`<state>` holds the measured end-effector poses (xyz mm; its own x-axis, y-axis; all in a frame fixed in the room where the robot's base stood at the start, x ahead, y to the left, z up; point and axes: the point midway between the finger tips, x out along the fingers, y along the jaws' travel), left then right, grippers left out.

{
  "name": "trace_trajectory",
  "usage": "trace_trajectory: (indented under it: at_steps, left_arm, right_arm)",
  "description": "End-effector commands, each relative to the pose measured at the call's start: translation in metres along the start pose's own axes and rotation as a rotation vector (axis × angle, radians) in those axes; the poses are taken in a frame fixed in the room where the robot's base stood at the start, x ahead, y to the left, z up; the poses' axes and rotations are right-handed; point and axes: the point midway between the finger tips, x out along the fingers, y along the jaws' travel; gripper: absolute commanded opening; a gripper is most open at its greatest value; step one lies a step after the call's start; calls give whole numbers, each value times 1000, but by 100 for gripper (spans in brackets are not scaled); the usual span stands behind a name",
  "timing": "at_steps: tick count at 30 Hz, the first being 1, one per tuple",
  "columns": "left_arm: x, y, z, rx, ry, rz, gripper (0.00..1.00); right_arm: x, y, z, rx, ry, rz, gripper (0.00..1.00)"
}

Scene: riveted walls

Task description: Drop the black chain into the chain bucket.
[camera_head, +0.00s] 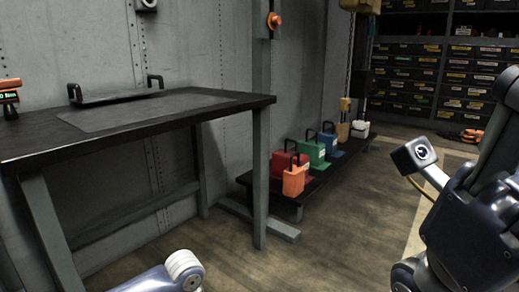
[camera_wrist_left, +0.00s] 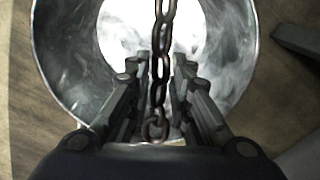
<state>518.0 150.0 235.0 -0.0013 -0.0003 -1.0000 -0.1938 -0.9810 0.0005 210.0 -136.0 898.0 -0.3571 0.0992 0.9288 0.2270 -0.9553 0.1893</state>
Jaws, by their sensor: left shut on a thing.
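In the left wrist view my left gripper (camera_wrist_left: 160,68) is shut on the dark chain (camera_wrist_left: 158,98), whose links run between the two fingers. Beyond the fingers is the open mouth of a round, shiny metal bucket (camera_wrist_left: 75,85), with a bright inside. The chain's upper part shows against the bucket's opening; I cannot tell how far it reaches in. The bucket and the held chain are not in the head view. My right arm shows at the right of the head view, but its gripper does not.
A dark workbench (camera_head: 215,101) with a black handled tray (camera_head: 110,96) stands at the left. Red, green and blue cases stand on a low shelf (camera_head: 325,160) by the wall. A hanging chain (camera_head: 350,60) and drawer cabinets (camera_head: 440,75) are behind. The middle floor (camera_head: 350,230) is clear.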

Motion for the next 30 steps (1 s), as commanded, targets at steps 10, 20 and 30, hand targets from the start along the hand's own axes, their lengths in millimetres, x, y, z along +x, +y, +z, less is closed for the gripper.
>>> trace_trajectory:
  at_steps: [10, 20, 30]
  left_arm:
    - [0, 0, 0, 0, 2, 0, 22]
    - [0, 0, 0, 0, 1, 0, 43]
    - [-29, 0, -1, 1, 4, 0, 43]
  right_arm:
    - [1, 0, -2, -1, 6, -2, 41]
    - [1, -1, -2, -1, 7, -2, 41]
    - [1, 0, -1, 0, 4, -1, 41]
